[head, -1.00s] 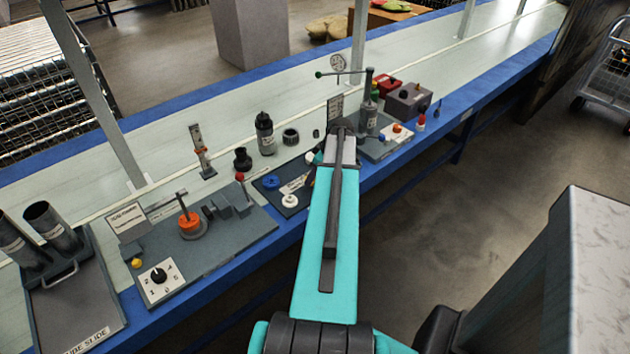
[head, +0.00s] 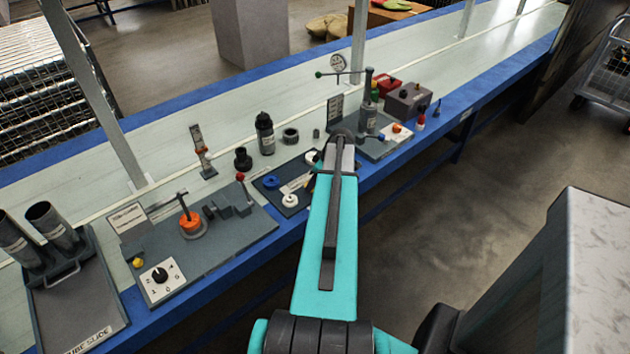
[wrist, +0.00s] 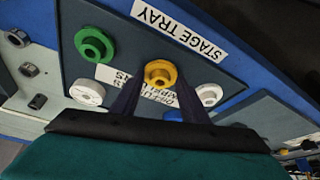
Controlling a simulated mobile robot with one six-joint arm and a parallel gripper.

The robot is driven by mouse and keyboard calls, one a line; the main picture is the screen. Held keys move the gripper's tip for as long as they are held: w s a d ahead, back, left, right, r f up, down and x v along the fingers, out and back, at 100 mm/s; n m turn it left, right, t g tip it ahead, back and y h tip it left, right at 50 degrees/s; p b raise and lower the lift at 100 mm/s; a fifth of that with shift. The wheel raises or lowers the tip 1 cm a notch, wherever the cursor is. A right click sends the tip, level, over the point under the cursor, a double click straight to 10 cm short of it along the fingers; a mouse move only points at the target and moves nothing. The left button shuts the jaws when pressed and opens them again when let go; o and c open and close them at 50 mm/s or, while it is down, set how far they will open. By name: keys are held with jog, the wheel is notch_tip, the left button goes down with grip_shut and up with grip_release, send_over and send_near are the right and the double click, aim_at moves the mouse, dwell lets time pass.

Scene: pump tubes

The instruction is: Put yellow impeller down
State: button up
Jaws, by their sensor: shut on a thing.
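The yellow impeller (wrist: 160,73) is between the two fingertips of my gripper (wrist: 158,92) in the wrist view. My gripper is shut on it, over the dark stage tray (wrist: 130,50). I cannot tell whether the impeller touches the tray. A green impeller (wrist: 94,44) lies to its left, with a white impeller (wrist: 88,91) below that one. Another white impeller (wrist: 209,93) is to the right. A blue part (wrist: 172,115) shows partly behind my gripper's edge.
In the head view, a grey fixture with an orange part (head: 190,222) stands left of the tray. A black bottle (head: 265,134) and a dark ring (head: 290,135) stand behind it. A station with a lever press (head: 367,112) stands close on the right. The light belt behind is clear.

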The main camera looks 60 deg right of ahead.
jog(key=shift+f, duration=0.15)
jog(key=o, duration=1.3)
jog(key=shift+o, duration=0.2)
jog(key=shift+r, duration=0.25)
jog(key=b+v, duration=0.2)
jog(key=v, duration=1)
jog(key=shift+s+f, duration=0.1)
jog(key=shift+s, duration=0.05)
